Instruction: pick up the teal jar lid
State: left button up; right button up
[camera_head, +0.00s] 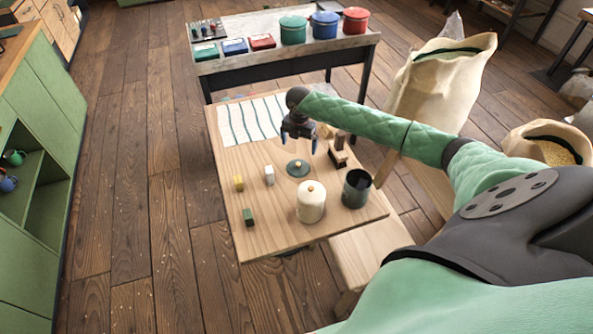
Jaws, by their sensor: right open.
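The teal jar lid (298,168) lies flat on the wooden table (262,222), a dark teal disc with a small light wooden knob. My right gripper (298,146) hangs above and just behind the lid, fingers pointing down, open and empty. It does not appear to touch the lid. A dark teal open jar (356,190) stands to the lid's right and nearer the front. A cream jar (311,203) with a wooden knob on top stands in front of the lid. My left gripper is not in view.
Small yellow (239,183), white (269,175) and green (248,217) blocks stand left of the lid. A small wooden item (338,155) sits close to its right. A striped cloth (250,120) covers the back left. A bench with canisters (293,30) and a large sack (440,80) stand behind.

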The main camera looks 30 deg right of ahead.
aim_at(298, 164)
jog(key=shift+f+b, duration=0.6)
jog(key=shift+f, duration=0.5)
jog(key=shift+s+a+f+p, duration=0.1)
jog(key=shift+f+p, duration=0.6)
jog(key=shift+f, duration=0.55)
jog(key=f+p, duration=0.3)
jog(key=f, duration=0.1)
jog(key=shift+s+a, duration=0.25)
jog(key=shift+s, duration=0.05)
jog(key=shift+f, duration=0.55)
jog(key=shift+s, duration=0.1)
jog(key=c, duration=1.4)
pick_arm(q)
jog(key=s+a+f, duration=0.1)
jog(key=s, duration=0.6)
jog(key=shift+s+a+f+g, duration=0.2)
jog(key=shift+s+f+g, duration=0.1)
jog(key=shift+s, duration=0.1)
pick_arm(e)
jog(key=shift+c, duration=0.3)
